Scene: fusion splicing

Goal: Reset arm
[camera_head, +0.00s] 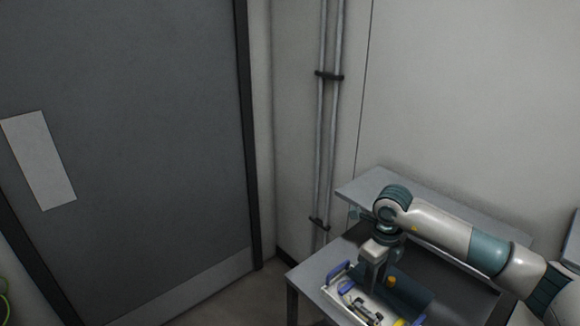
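My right arm reaches in from the right side of the head view, with its wrist bent downward. My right gripper (374,283) points down over a light tray (345,303) with blue handles on the table. It is small and dark here, so I cannot tell whether its fingers are open or shut, or whether they touch anything. A small yellow part (391,281) shows beside the gripper. A dark and metallic device (365,308) lies in the tray below it. My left gripper is not in view.
The grey table (310,277) has a raised shelf (362,186) behind the arm. A grey door (150,130) fills the left, with a pale plate (38,160). Vertical pipes (328,130) run up the wall. Floor (245,295) shows between door and table.

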